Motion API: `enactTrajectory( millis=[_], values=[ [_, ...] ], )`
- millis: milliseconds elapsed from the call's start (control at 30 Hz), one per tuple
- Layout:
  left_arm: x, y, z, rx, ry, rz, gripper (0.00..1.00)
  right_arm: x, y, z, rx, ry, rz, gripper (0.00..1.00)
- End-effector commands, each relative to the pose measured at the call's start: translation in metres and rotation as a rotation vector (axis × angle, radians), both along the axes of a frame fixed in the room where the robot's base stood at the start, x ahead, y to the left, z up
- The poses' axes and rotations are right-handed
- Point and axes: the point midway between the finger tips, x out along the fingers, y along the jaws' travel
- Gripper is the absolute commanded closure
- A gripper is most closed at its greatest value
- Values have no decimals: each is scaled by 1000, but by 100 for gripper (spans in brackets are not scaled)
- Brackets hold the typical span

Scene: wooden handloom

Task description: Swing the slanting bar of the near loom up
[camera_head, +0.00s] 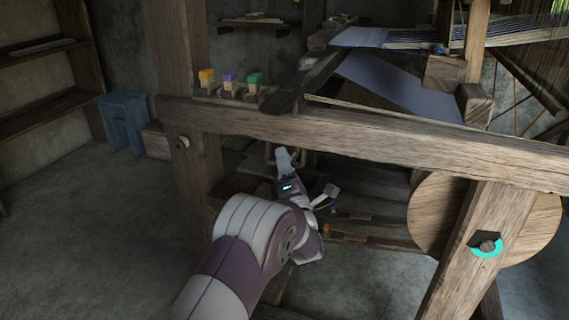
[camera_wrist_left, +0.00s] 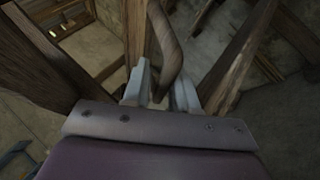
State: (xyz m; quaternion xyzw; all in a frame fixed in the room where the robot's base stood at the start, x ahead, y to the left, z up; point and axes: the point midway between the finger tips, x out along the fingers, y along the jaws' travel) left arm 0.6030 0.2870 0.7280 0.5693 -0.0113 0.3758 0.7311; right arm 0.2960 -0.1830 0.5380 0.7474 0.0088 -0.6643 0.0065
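The near loom's thick wooden rail (camera_head: 370,138) crosses the head view. My left arm reaches under it, and my left gripper (camera_head: 284,158) is low inside the frame, small and partly hidden. In the left wrist view a curved wooden bar (camera_wrist_left: 169,45) slants down between the two fingers of my left gripper (camera_wrist_left: 162,85). The fingers stand apart on either side of it; firm contact on both sides does not show. I cannot tell for sure whether this is the slanting bar. My right gripper is in no view.
A round wooden disc (camera_head: 432,215) and a post with a teal ring (camera_head: 487,246) stand at the right. A blue stool (camera_head: 124,122) is at the left. Floor at the lower left is clear.

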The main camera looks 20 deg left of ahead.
Motion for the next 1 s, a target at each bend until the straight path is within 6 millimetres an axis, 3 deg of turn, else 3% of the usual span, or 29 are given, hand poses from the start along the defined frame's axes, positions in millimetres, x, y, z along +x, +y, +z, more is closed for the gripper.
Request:
enactTrajectory(
  millis=[267,700,1000],
  values=[
    [-9,-8,-5,-1,3,-3,75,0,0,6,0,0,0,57],
    [-83,-64,-51,0,2,-4,75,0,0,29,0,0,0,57],
    [-91,-68,-57,1,0,0,75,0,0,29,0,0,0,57]
  ],
)
